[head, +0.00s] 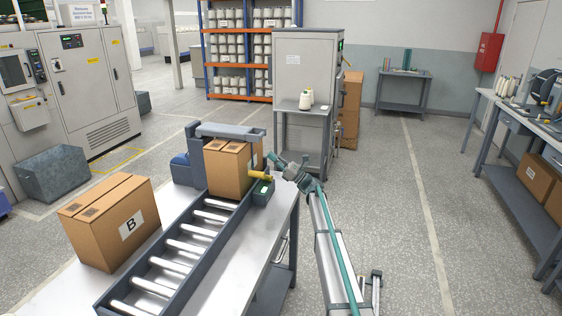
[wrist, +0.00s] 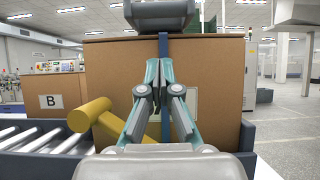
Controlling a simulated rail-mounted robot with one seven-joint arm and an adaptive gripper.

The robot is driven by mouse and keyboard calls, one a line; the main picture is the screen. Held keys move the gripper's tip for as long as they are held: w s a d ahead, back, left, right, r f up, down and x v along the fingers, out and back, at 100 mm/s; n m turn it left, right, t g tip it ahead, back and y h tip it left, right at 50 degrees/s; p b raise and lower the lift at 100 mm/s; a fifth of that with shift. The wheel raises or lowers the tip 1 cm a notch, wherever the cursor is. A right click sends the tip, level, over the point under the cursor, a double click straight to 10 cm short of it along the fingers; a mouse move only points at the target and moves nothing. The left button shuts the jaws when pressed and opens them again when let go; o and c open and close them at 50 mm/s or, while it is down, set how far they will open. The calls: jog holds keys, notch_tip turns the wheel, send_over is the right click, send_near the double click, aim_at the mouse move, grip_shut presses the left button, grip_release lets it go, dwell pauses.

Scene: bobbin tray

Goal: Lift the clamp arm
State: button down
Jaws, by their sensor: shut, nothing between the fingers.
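A yellow bar with a thick round end (head: 260,176), which looks like the clamp arm's handle, sticks out at the right side of the roller conveyor, beside a carton (head: 228,172). In the wrist view the yellow bar (wrist: 90,114) is tilted, with its thick end at the lower left and a thinner rod passing behind my fingers. My gripper (head: 272,158) is just right of the carton, close to the yellow bar. In the wrist view my gripper (wrist: 158,68) is shut and empty, its fingertips pointing at the carton face. Whether it touches anything is unclear.
A grey bar (head: 230,131) spans the conveyor above the carton. A blue upright (wrist: 163,45) stands before the carton face. Another carton marked B (head: 105,222) sits left of the conveyor rollers (head: 185,245). Floor right of the bench is open.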

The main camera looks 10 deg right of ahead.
notch_tip(320, 180, up, 6)
jog(key=w+a+p, duration=0.1)
jog(key=a+p, duration=0.1)
jog(key=shift+w+a+f, duration=0.25)
jog(key=shift+w+a, duration=0.05)
jog(key=shift+a, duration=0.1)
